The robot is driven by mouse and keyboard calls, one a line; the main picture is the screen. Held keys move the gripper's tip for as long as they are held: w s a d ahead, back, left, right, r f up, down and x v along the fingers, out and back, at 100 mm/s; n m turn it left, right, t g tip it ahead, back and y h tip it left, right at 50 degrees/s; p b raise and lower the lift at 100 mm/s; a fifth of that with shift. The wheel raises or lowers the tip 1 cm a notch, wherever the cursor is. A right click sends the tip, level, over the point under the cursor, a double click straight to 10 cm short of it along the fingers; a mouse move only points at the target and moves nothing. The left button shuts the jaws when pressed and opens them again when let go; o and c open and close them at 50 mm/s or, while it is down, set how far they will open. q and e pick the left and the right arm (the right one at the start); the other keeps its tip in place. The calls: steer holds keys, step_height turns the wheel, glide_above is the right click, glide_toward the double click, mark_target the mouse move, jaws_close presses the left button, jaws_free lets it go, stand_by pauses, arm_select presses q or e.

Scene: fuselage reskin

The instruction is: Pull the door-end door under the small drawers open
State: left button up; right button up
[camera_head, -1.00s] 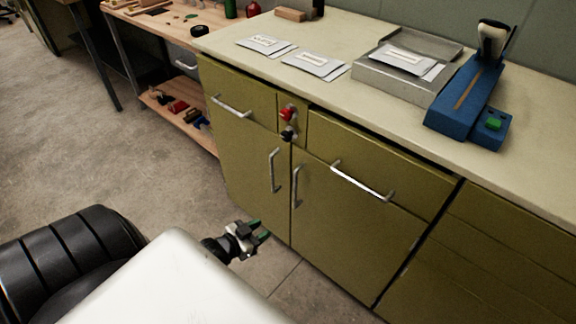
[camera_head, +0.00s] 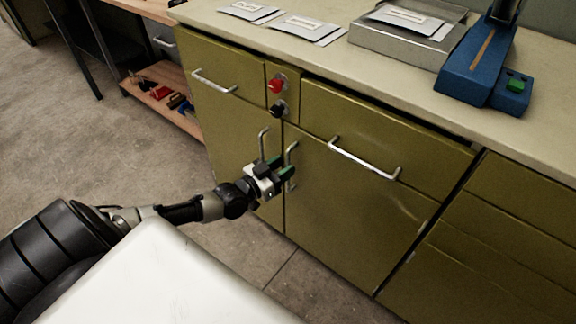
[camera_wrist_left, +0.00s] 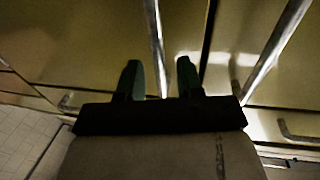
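The olive cabinet has two doors side by side under its drawers. The left door (camera_head: 235,150) has a vertical silver handle (camera_head: 263,142), and the right door (camera_head: 345,210) has another (camera_head: 291,168); both stand near the seam between the doors. Both doors look shut. My left gripper (camera_head: 277,169) is in front of these handles, hiding part of the left one. In the left wrist view its green-dark fingers (camera_wrist_left: 161,80) are apart, with the left handle bar (camera_wrist_left: 155,45) lined up between them; I cannot tell if they touch it. The right handle (camera_wrist_left: 275,52) is outside the fingers. My right gripper is not in view.
Drawers with silver handles (camera_head: 365,158) are above the doors, with a red knob (camera_head: 276,86) and a dark knob between them. The worktop holds a grey tray (camera_head: 395,48) and a blue tool (camera_head: 485,75). Floor (camera_head: 130,150) is clear left of the cabinet.

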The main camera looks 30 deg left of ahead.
arm_select(q)
steer(key=shift+x, duration=1.05)
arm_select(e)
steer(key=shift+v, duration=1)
arm_select(q)
jaws_close()
